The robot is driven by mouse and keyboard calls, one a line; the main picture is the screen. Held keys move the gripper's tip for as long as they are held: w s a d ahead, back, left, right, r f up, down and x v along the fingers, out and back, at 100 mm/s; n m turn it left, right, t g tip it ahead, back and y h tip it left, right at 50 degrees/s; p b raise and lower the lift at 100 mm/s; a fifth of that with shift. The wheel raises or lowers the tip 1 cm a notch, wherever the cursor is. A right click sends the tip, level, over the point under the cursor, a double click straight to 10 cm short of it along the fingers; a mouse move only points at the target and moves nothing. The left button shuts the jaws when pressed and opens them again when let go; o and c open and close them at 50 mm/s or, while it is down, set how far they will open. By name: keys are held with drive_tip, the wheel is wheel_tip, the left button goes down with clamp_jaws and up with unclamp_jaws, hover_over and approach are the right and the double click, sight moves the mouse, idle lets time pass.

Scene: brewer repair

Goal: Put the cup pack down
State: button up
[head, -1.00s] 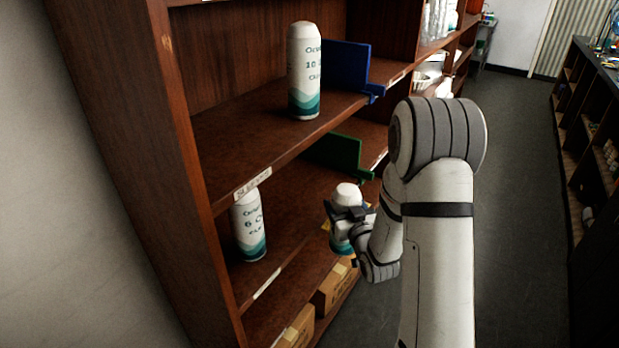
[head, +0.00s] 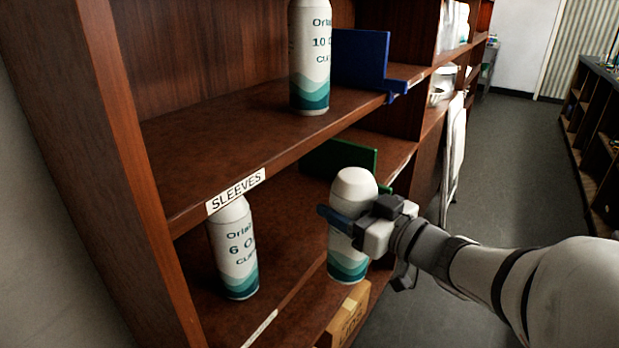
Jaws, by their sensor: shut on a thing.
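The cup pack (head: 348,262) is a white cylinder with a domed top and teal wave bands near its base. My gripper (head: 345,222) is shut around its upper middle, coming from the right. The pack is upright, at the front of the lower shelf (head: 292,235). I cannot tell whether its base touches the shelf. Its label is hidden by the gripper. Another pack (head: 236,250), marked 6 O..., stands on the lower shelf to the left. A pack (head: 310,62) marked 10 stands on the upper shelf.
A blue divider (head: 360,60) stands on the upper shelf (head: 230,130) and a green divider (head: 345,158) on the lower one. A SLEEVES label (head: 236,191) marks the upper shelf edge. A cardboard box (head: 347,315) sits below. Open shelf surface lies between the two lower packs.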

drive_tip(key=f+p+x, duration=0.3)
drive_tip(key=p+x, duration=0.5)
drive_tip(key=x, duration=0.9)
drive_tip(key=shift+w+a+f, duration=0.2)
drive_tip(key=shift+w, duration=0.2)
drive_tip(key=shift+f, duration=0.2)
drive_tip(key=o, duration=1.2)
drive_tip(key=shift+r, duration=0.1)
